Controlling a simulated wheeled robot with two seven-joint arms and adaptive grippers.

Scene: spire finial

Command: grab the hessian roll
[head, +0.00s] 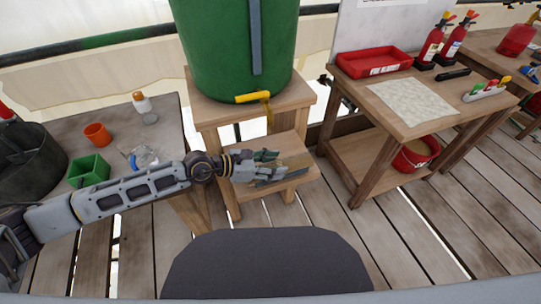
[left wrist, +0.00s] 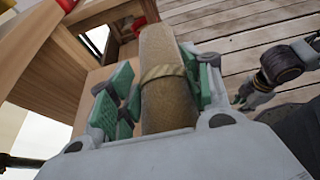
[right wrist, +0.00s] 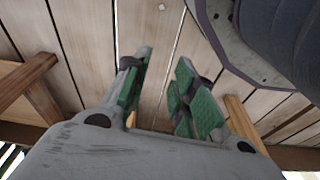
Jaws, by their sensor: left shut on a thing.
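The hessian roll (left wrist: 160,85) is a brown-tan cylinder with a lighter band tied around it, seen in the left wrist view. It lies lengthwise between the green finger pads of my left gripper (left wrist: 160,95), which is shut on it. In the head view my left gripper (head: 272,167) is over the lower step of the wooden stand (head: 262,187), and the roll is largely hidden by the fingers there. My right gripper (right wrist: 162,85) is open and empty above the plank floor in the right wrist view.
A green barrel (head: 238,50) with a yellow tap (head: 253,97) stands on the upper level of the stand. At left, a table holds an orange cup (head: 97,134) and a green box (head: 89,171). At right, a wooden table holds a red tray (head: 374,62) and a cloth (head: 411,101).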

